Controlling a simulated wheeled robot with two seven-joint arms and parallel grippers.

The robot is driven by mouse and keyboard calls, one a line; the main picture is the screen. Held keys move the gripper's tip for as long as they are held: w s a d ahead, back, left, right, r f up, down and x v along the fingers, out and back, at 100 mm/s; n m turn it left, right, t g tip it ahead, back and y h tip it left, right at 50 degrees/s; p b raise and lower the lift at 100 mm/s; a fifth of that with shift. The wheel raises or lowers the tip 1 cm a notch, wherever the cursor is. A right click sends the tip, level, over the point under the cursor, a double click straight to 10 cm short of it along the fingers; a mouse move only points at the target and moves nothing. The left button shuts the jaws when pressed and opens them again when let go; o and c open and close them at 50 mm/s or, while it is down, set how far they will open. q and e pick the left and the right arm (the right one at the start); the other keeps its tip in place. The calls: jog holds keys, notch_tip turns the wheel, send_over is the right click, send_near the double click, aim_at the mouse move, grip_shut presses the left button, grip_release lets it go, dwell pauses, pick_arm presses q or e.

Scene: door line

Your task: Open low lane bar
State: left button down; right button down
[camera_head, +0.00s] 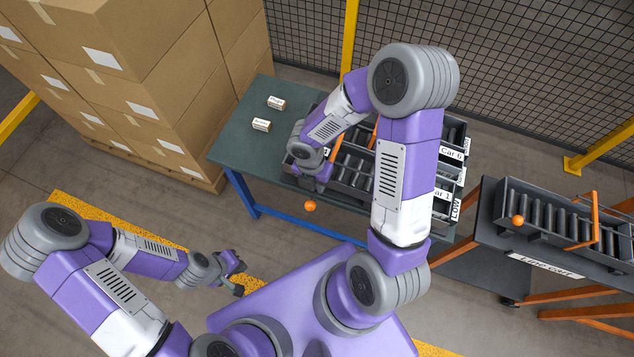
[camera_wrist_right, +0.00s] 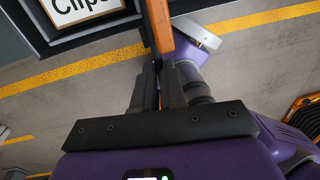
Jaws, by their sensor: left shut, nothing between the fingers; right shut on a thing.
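In the head view, the lane rack (camera_head: 445,207) on the green table carries a LOW label (camera_head: 456,209) at its front right. An orange knob (camera_head: 310,206) shows in front of the rack, just below my right gripper (camera_head: 322,184). In the right wrist view, my right gripper (camera_wrist_right: 158,86) is shut on an orange bar (camera_wrist_right: 158,26), which runs up from between the fingers. My right arm hides much of the rack and most of the bar. My left gripper (camera_head: 239,284) is shut and empty, low at the left, away from the rack.
The green table (camera_head: 238,140) bears two small labelled boxes (camera_head: 268,113) at its left. Stacked cartons (camera_head: 160,80) stand left of it. A line cart (camera_head: 490,225) with rollers and another orange bar (camera_head: 594,215) is at right. A mesh fence (camera_head: 520,60) closes the back.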

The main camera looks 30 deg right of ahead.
jog(key=shift+w, duration=0.1)
jog(key=shift+w+d+r+m+y+p, duration=0.1)
jog(key=shift+w+m+y, duration=0.55)
jog(key=shift+m, duration=1.75)
jog(key=shift+w+d+f+m+y+p, duration=0.15)
jog(key=shift+w+m, duration=0.85)
jog(key=shift+m, duration=1.4)
jog(key=shift+w+d+r+m+y+p, duration=0.15)
jog(key=shift+w+m+y, duration=0.5)
jog(key=shift+m, duration=1.75)
jog(key=shift+w, duration=0.2)
jog(key=c, duration=1.3)
grip_release()
jog(key=shift+o, duration=0.5)
jog(key=shift+s+a, duration=0.1)
